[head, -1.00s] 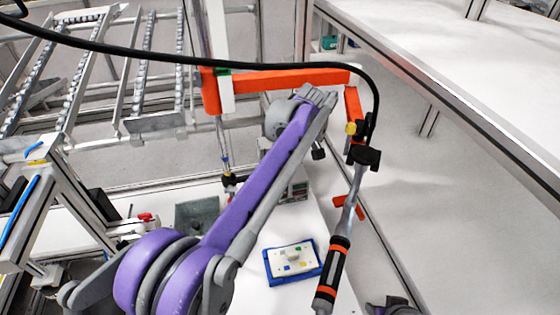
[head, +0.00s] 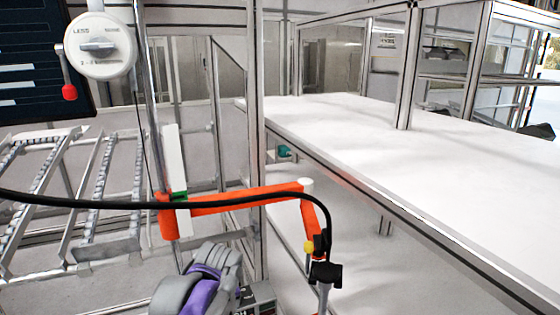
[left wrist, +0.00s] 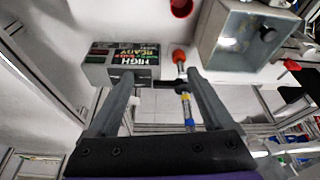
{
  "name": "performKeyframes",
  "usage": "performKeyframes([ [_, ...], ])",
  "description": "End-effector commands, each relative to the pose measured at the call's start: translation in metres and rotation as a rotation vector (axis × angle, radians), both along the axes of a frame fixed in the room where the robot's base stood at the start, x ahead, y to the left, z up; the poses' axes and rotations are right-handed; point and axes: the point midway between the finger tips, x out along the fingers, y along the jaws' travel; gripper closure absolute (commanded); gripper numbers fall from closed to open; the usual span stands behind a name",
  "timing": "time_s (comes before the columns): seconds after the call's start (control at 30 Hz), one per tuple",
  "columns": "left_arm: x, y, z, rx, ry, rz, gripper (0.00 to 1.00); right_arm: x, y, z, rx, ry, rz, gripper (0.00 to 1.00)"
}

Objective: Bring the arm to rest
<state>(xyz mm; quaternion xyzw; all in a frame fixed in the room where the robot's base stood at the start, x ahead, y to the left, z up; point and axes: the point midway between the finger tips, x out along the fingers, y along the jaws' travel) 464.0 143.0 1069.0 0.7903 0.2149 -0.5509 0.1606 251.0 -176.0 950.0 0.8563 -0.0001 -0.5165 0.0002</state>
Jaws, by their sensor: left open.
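My left arm, purple and grey, shows at the bottom of the head view, partly cut off by the lower edge. My left gripper (left wrist: 160,76) shows in the left wrist view with its two grey fingers apart and nothing between them that I can see held. Beyond the fingers is a small grey box with lit lettering (left wrist: 120,62). My right gripper is in neither current view.
An orange jointed arm (head: 240,196) with a black cable and a hanging tool (head: 325,272) stands close to my left arm. A long white table (head: 370,150) lies at the right, with bare top. Roller rails (head: 92,195) are at the left. A grey metal box (left wrist: 240,42) shows in the wrist view.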

Motion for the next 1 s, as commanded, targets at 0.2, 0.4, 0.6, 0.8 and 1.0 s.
performKeyframes([
  [0.2,-0.083,0.021,-0.028,-0.004,-0.03,-0.201,0.15,0.0,0.0,0.0,0.0,0.0,0.0,0.56],
  [0.4,-0.154,0.031,-0.069,0.014,-0.074,-0.377,0.15,0.0,0.0,0.0,0.0,0.0,0.0,0.56],
  [0.6,-0.2,0.034,-0.106,0.041,-0.115,-0.499,0.15,0.0,0.0,0.0,0.0,0.0,0.0,0.56],
  [0.8,-0.214,0.034,-0.119,0.054,-0.129,-0.54,0.15,0.0,0.0,0.0,0.0,0.0,0.0,0.56],
  [1.0,-0.214,0.034,-0.119,0.054,-0.13,-0.543,0.15,0.0,0.0,0.0,0.0,0.0,0.0,0.56],
])
